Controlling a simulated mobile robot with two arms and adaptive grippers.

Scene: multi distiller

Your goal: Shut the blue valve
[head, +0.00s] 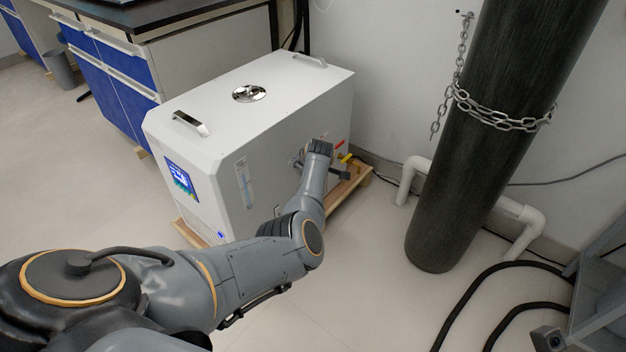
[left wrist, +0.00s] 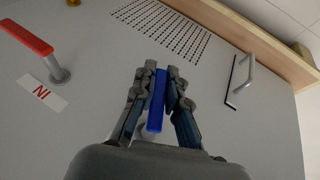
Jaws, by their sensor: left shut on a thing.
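The blue valve's handle (left wrist: 157,105) is a flat blue bar in the left wrist view, lying lengthwise between the fingers of my left gripper (left wrist: 157,75). The gripper is shut on it, with a finger on each side. The handle's base is partly hidden by the gripper body. In the head view my left arm reaches to the right side of the white distiller (head: 255,110), where my wrist and gripper hide the blue valve. My right gripper does not show.
A red valve handle (left wrist: 27,38) stands beside the blue one, near a label. Red (head: 340,144) and yellow (head: 346,158) handles show in the head view. A metal pull handle (left wrist: 240,82) is on the panel. A chained dark cylinder (head: 490,140) stands right.

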